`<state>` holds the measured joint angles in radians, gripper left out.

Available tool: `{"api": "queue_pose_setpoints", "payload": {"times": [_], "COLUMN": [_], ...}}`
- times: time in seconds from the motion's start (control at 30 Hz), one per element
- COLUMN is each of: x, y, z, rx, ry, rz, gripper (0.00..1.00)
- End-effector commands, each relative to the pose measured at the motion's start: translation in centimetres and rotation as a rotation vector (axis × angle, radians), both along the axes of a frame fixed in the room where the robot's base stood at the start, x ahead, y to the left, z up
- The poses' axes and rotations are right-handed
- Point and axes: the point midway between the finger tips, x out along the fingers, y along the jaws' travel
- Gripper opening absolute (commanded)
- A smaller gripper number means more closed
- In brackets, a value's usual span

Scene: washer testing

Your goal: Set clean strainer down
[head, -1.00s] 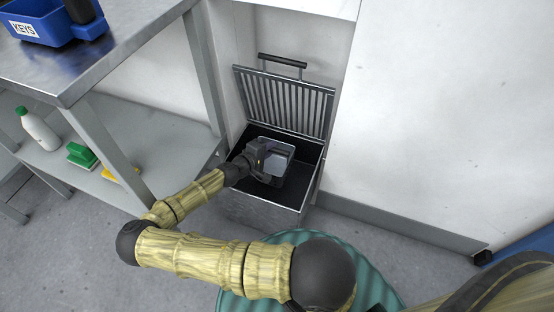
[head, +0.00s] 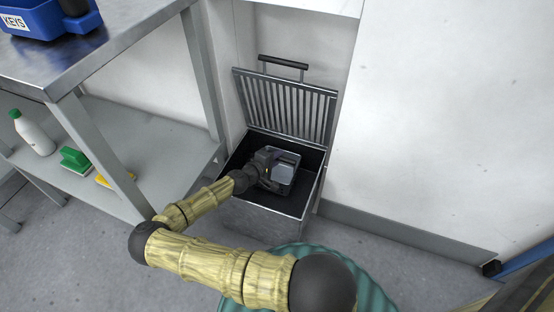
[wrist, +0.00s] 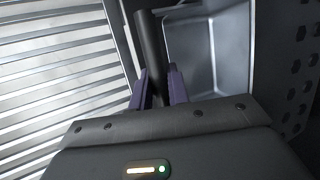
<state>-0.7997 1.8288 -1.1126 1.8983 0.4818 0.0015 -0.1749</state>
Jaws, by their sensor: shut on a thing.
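The strainer (wrist: 205,55) looks like a grey, smooth-walled open basin in the wrist view. Its dark bar handle (wrist: 150,40) runs between the two purple fingers of my gripper (wrist: 158,88), which is shut on it. In the head view my gripper (head: 262,172) and the grey strainer (head: 284,173) are inside the open metal bin (head: 262,218), below its rim. The strainer appears tilted. I cannot tell whether its underside touches the bin's floor, as my gripper and the bin's front wall hide it.
The bin's slatted lid (head: 285,105) stands open against the wall behind. A steel table (head: 90,45) with a lower shelf (head: 150,135) is close on the left, holding a blue KEYS bin (head: 45,25), a white bottle (head: 35,135) and brushes. Dark perforated wall (wrist: 300,70) lies close right in the wrist view.

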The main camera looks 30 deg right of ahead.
Motion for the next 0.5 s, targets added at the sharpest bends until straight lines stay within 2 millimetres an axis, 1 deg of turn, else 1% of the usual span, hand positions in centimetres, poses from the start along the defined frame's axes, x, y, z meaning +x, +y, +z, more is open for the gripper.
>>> {"api": "queue_pose_setpoints", "payload": {"times": [0.03,0.1,0.37,0.4,0.47,0.5], "x": [0.17,0.19,0.28,0.25,0.22,0.21], "y": [-0.57,-0.16,0.16,0.14,0.08,0.03], "z": [-0.45,-1.28,-1.2,-1.27,-1.26,-1.25], "rx": [-0.001,0.0,0.0,0.0,0.001,0.0], "ry": [-0.001,-0.001,0.001,0.001,0.001,0.001], "rz": [0.0,0.004,0.01,0.009,0.008,0.007], "gripper": [0.0,0.0,0.0,0.23,0.35,0.39]}}
